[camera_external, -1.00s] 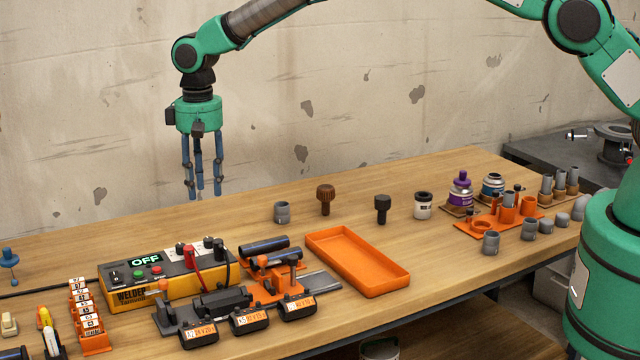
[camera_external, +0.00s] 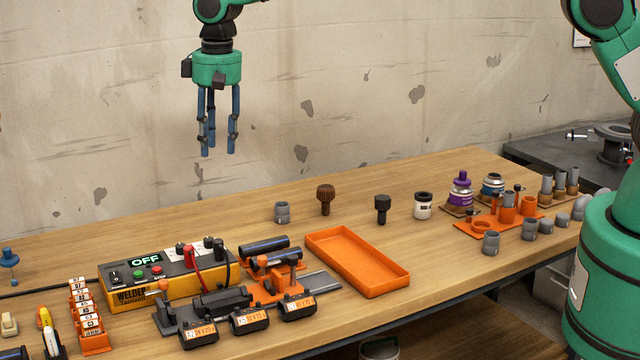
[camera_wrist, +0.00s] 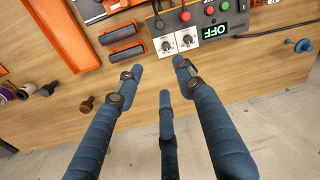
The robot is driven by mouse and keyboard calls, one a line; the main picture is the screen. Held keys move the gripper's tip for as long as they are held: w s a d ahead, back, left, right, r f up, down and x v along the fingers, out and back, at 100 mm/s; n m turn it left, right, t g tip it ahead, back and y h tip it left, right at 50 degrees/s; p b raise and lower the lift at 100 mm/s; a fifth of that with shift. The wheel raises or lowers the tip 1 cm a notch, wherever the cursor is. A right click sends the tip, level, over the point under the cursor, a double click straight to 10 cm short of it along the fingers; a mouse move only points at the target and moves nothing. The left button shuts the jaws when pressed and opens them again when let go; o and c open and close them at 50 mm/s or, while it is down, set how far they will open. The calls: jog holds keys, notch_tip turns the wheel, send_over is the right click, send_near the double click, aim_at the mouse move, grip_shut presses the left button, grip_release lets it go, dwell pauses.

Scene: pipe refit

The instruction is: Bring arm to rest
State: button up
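My gripper (camera_external: 217,152) hangs with its blue fingers pointing down, high above the back left of the workbench (camera_external: 400,195). The fingers are spread apart with nothing between them. In the wrist view my gripper (camera_wrist: 160,80) shows three separated fingers over the bare back strip of the bench and the wall side. No object touches the fingers in either view.
Below stands the welder box (camera_external: 165,275) reading OFF, beside a clamp fixture (camera_external: 275,285) and an orange tray (camera_external: 357,262). A grey fitting (camera_external: 282,212), brown knob (camera_external: 325,198) and black knob (camera_external: 382,208) stand behind. The air around my gripper is clear.

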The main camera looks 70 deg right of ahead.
jog(key=s+a+r+n+t+b, duration=0.1)
jog(key=s+r+n+t+b, duration=0.1)
jog(key=s+r, duration=2.35)
jog(key=s+f+n+t, duration=0.1)
jog(key=s+f, duration=0.1)
jog(key=s, duration=1.4)
jog(key=s+a+f+n+t+b, duration=0.1)
jog(key=s+f, duration=0.1)
jog(key=s, duration=1.5)
jog(key=shift+s+f+t, duration=0.3)
jog(key=shift+t, duration=0.1)
jog(key=shift+a, duration=0.1)
